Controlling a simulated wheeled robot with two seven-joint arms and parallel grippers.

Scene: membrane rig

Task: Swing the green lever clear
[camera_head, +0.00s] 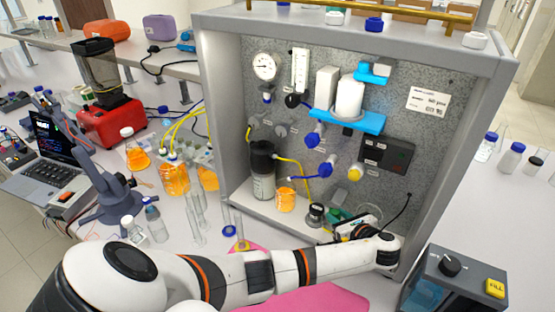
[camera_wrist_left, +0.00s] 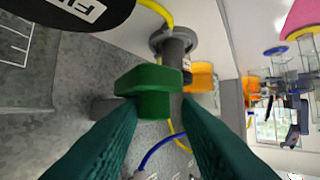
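The green lever (camera_wrist_left: 150,82) is a thick green block with a crossbar in the left wrist view, close in front of the grey speckled panel. My left gripper (camera_wrist_left: 158,106) has its two dark green fingers spread, one on each side of the lever's near part. I cannot tell whether either finger touches it. In the head view my left gripper (camera_head: 352,226) is low at the front of the rig. A green patch (camera_head: 334,213) shows beside it there, lever or fingertip I cannot tell. My right gripper is in neither view.
The grey rig frame (camera_head: 222,115) surrounds the panel. A black pump-like cylinder (camera_head: 262,165) and an orange-filled beaker (camera_head: 286,199) stand on its floor left of my gripper. A grey control box (camera_head: 455,275) is at the right front. Glass tubes (camera_head: 195,222) stand at left.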

